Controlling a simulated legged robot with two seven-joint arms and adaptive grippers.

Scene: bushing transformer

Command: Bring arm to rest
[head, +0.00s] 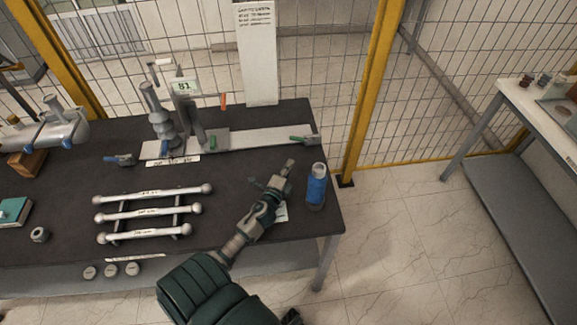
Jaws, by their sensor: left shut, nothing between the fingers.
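My left arm reaches up from the bottom of the head view over the right part of the dark table (60,190). Its gripper (287,168) is shut with nothing in it. It is just left of a blue bottle (316,187) that stands near the table's right edge, and a small gap shows between them. A pale label on the table is partly hidden behind the gripper. My right gripper is not in view.
Left of my arm, a rack holds three white rods (150,213). Behind stands a metal fixture (185,115) with a tag reading 81. A yellow-framed mesh fence (372,90) runs behind the table. Open floor (400,240) lies to the right, before another bench (540,115).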

